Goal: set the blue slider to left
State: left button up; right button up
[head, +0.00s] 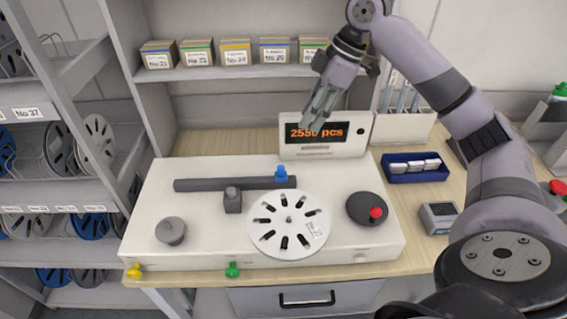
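The blue slider (281,174) sits near the right end of a dark horizontal rail (225,184) on the white counting machine (190,240). My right gripper (314,123) hangs above and behind the slider, to its right in the head view, in front of the display. Its fingers point down and look a little apart, with nothing between them. It does not touch the slider. My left gripper is out of view.
A white reel (285,240) lies in front of the rail, with a grey block (233,200) at its left and a red-knobbed dark disc (367,209) at its right. The display (325,135) reads 2550 pcs. A blue tray (414,168) stands right. The rail's left part is clear.

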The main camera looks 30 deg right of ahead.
aim_at(281, 167)
jog(key=p+x, duration=0.1)
jog(key=x, duration=0.6)
jog(key=p+x, duration=0.1)
jog(key=x, duration=0.6)
jog(key=shift+s+a+f, duration=0.2)
jog(key=shift+w+a+f, duration=0.1)
jog(key=shift+w+f, duration=0.05)
jog(key=shift+f, duration=0.5)
jog(key=shift+c, duration=0.5)
grip_shut()
jog(key=shift+r, duration=0.1)
